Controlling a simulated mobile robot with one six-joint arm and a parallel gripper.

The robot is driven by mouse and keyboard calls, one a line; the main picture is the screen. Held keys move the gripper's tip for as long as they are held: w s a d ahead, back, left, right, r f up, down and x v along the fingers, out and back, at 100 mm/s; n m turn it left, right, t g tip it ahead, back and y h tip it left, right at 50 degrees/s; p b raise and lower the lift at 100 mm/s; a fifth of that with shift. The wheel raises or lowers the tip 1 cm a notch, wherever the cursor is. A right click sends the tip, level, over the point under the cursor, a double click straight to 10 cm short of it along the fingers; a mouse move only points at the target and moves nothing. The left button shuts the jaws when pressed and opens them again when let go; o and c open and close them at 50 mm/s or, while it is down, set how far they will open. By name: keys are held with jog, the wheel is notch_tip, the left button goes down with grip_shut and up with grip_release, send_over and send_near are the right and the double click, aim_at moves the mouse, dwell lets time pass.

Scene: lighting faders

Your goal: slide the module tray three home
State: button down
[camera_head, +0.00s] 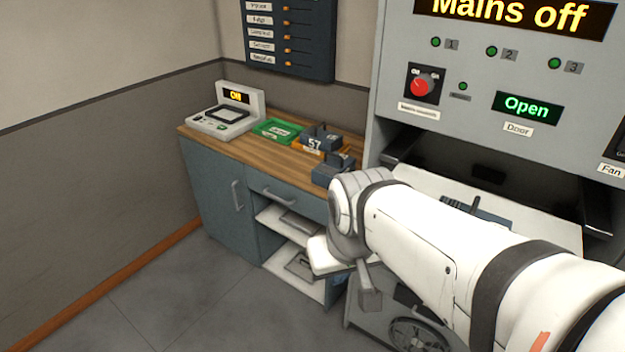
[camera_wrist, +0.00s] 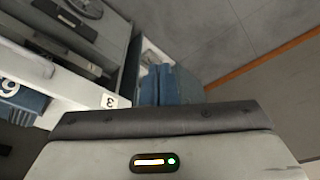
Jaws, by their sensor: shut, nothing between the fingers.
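The module tray (camera_head: 540,229) is a pale shelf standing out of the grey cabinet, below its door opening, in the head view. A blue-grey module (camera_head: 475,210) lies on it, partly hidden by my arm. In the wrist view a white tray edge (camera_wrist: 75,86) carries a tag "3" (camera_wrist: 110,101), and a blue module with a number (camera_wrist: 22,96) sits beside it at the left. My gripper (camera_head: 370,298) is shut and empty, pointing down in front of the cabinet. My wrist housing fills the bottom of the wrist view. Whether my fingers touch the tray is hidden.
The cabinet displays read "Mains off" (camera_head: 515,14) and "Open" (camera_head: 526,107); a red knob (camera_head: 422,86) is beside them. A wood-topped counter (camera_head: 240,148) at left holds a device, a green tray (camera_head: 278,131) and module 57 (camera_head: 316,143). Floor at lower left is clear.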

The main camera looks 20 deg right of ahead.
jog(key=w+d+r+n+g+h+b, duration=0.1)
jog(key=w+n, duration=0.6)
jog(key=n, duration=0.6)
jog(key=w+d+r+n+h+b, duration=0.1)
jog(key=w+d+r+n, duration=0.1)
jog(key=w+n, duration=0.8)
jog(key=d+f+n+p, duration=0.1)
jog(key=d+f+n, duration=0.1)
jog(key=d+f, duration=0.3)
jog(key=shift+w+f+n, duration=0.4)
jog(key=shift+f, duration=2)
jog(key=shift+w, duration=0.1)
